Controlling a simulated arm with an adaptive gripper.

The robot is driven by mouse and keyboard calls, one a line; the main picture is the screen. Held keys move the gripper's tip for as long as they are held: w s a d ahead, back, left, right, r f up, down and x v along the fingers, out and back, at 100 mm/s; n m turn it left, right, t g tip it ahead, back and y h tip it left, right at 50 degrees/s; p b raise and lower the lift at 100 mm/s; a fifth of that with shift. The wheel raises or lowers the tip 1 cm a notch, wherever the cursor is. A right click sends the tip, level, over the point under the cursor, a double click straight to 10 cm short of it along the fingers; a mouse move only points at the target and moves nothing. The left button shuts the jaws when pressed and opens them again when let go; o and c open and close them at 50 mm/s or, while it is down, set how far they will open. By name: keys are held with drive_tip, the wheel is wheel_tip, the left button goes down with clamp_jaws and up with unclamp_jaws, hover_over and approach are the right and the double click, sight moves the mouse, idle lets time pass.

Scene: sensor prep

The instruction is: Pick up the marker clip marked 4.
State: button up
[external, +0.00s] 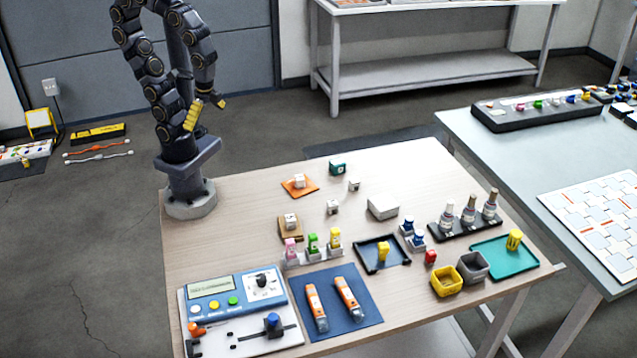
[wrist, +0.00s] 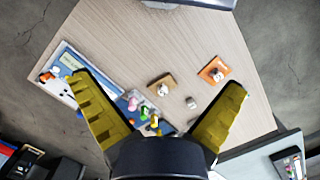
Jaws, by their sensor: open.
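My gripper (external: 207,108) is raised above the far left of the table, near my base. Its yellow fingers are spread wide in the wrist view (wrist: 158,82), with nothing between them. I cannot read a 4 on any piece, so I cannot tell which is the marker clip. Small white pieces stand on an orange tile (external: 312,184) and a brown tile (external: 283,233). Two more small white pieces, one nearer (external: 333,207) and one farther (external: 354,185), stand on bare wood. A teal piece (external: 337,168) stands behind them. The gripper touches none of these.
A white rack (external: 318,256) holds pink, green and yellow items. A blue mat (external: 337,322) bears two orange tools beside a control box (external: 212,292). Trays, bins and a dark stand (external: 462,232) with bottles fill the right side. The wood near my base is clear.

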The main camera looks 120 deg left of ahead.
idle(0.3)
drive_tip(key=c, duration=0.7)
